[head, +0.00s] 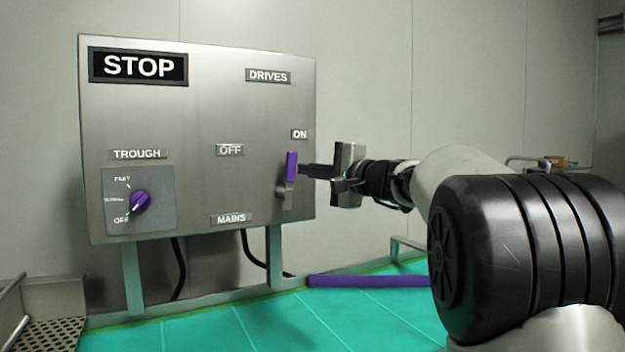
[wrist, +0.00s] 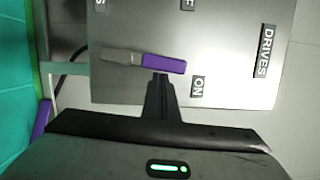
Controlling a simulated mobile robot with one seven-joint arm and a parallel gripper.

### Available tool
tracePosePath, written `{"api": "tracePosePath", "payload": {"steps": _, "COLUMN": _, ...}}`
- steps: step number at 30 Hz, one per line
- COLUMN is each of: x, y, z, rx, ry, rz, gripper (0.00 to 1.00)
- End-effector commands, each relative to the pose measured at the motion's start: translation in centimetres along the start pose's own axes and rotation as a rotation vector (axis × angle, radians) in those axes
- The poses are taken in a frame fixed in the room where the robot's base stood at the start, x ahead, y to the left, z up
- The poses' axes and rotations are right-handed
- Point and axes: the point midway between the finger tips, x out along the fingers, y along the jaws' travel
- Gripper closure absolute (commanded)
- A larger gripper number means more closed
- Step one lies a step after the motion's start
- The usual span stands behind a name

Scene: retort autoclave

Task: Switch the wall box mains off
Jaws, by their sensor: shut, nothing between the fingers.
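The steel wall box (head: 200,90) carries a mains switch whose lever has a purple grip (head: 291,166) on a grey arm (head: 285,197). The lever stands nearly upright, its grip just below the ON label (head: 299,134). The OFF label (head: 230,150) is to its left and the MAINS label (head: 231,219) lower left. My gripper (head: 302,170) is shut and empty, its fingertips at the right side of the purple grip. In the wrist view the fingertips (wrist: 160,78) meet the edge of the purple grip (wrist: 163,63); I cannot tell whether they touch.
A purple TROUGH knob (head: 140,202) sits at the box's lower left, under a STOP sign (head: 138,67). A DRIVES label (head: 268,76) is above the lever. A purple bar (head: 370,281) lies below on the green floor (head: 250,325).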

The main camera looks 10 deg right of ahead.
Motion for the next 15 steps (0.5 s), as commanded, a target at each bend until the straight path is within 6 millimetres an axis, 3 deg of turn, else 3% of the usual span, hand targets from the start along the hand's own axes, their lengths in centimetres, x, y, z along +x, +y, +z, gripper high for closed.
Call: {"api": "tracePosePath", "payload": {"steps": 15, "x": 0.8, "y": -0.7, "z": 3.3, "rx": -0.475, "ry": -0.004, "rz": 0.116, "gripper": 1.00}}
